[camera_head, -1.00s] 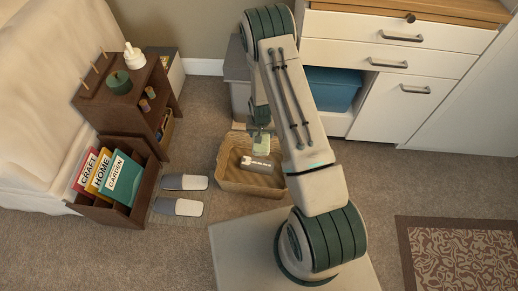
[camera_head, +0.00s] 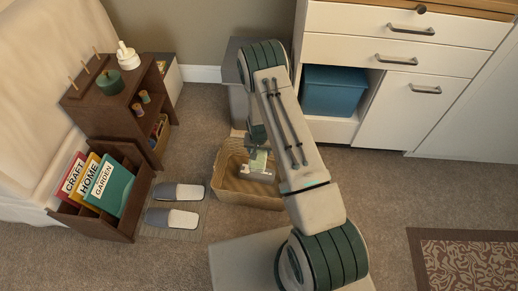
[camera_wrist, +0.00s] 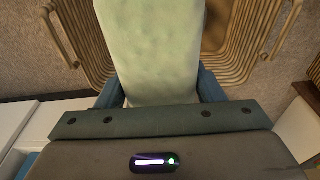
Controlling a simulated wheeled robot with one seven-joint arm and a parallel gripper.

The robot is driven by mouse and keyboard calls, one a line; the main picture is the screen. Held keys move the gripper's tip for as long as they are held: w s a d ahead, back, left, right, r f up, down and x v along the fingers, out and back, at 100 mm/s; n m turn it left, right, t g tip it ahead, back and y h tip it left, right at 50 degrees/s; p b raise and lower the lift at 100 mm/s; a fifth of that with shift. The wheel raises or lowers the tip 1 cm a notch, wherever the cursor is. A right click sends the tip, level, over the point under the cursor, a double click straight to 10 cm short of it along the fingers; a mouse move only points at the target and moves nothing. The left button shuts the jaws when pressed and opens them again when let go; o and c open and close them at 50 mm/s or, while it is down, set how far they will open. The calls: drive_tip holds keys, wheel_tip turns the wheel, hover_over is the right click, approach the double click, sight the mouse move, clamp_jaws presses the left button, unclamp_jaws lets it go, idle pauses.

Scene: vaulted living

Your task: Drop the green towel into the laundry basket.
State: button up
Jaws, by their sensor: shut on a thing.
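The pale green towel (camera_wrist: 150,45) hangs between the two blue fingers of my gripper (camera_wrist: 158,92) in the wrist view. My gripper is shut on it. The woven tan laundry basket (camera_wrist: 83,35) surrounds the towel in that view, with its walls on both sides. In the head view, the basket (camera_head: 240,199) stands on the carpet beside my arm. I cannot tell whether the towel touches the basket floor.
A pair of slippers (camera_head: 178,191) lies left of the basket. A dark wooden shelf unit (camera_head: 118,105) with books stands farther left. White cabinets (camera_head: 405,105) with a blue bin (camera_head: 333,92) stand behind right. A patterned rug (camera_head: 470,262) lies at lower right.

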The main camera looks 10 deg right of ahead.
sight(258, 152)
drive_tip(key=shift+f+b, duration=0.45)
drive_tip(key=shift+f, duration=0.8)
drive_tip(key=o, duration=1.2)
drive_tip(key=shift+c, duration=0.2)
drive_tip(key=shift+r, duration=0.15)
drive_tip(key=r+p, duration=0.1)
drive_tip(key=r, duration=0.3)
drive_tip(key=s+r+p, duration=0.1)
drive_tip(key=r, duration=0.4)
drive_tip(key=s+r+p, duration=0.1)
drive_tip(key=r+p, duration=0.1)
drive_tip(key=r, duration=0.2)
drive_tip(key=shift+a+r, duration=0.2)
drive_tip(key=shift+a, duration=0.2)
